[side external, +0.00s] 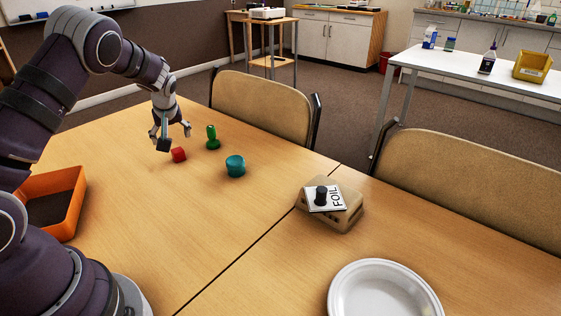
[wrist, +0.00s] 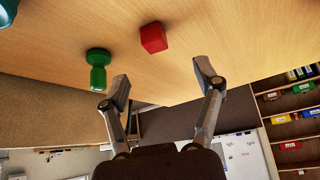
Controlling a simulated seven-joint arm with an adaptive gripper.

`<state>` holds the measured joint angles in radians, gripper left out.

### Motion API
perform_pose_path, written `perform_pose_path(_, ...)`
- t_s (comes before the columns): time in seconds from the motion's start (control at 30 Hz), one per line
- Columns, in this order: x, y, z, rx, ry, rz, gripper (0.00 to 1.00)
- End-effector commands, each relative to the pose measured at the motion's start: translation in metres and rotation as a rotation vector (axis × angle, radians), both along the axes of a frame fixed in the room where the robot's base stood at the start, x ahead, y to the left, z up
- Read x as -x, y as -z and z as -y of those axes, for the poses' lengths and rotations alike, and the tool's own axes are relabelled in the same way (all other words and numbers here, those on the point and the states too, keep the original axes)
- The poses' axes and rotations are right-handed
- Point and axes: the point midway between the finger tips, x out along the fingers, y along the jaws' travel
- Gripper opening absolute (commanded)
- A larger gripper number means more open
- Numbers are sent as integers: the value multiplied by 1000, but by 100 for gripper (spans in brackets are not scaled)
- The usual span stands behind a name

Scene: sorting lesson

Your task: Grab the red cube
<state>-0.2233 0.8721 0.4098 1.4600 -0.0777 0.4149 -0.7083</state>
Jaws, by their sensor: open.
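The red cube (side external: 179,155) lies on the wooden table, just below and beside my gripper in the side external view. It also shows in the wrist view (wrist: 153,37), beyond the fingertips and between their lines, with clear space around it. My gripper (side external: 170,136) is open and empty above the table, close to the cube. In the wrist view my gripper (wrist: 162,78) has its two fingers spread apart, and neither touches the cube.
A green figure-shaped piece (side external: 212,138) stands right of the cube, and a teal cup (side external: 235,166) is farther right. An orange tray (side external: 72,214) sits at the left. A tan block with a foil label (side external: 346,216) and a white plate (side external: 339,295) are at the right.

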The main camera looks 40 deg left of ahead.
Motion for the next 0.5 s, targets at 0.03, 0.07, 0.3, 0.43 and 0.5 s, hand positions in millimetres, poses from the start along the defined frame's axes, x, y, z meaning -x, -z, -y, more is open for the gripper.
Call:
perform_pose_path(0.03, -1, 9, -6, -1, -3, -4, 66)
perform_pose_path(0.07, -2, 14, -8, -1, -1, -4, 66)
perform_pose_path(0.3, -10, 38, -22, 1, 2, -2, 66)
perform_pose_path(0.43, -18, 52, -31, 2, 3, -3, 66)
perform_pose_path(0.5, -22, 60, -36, 3, 2, -4, 66)
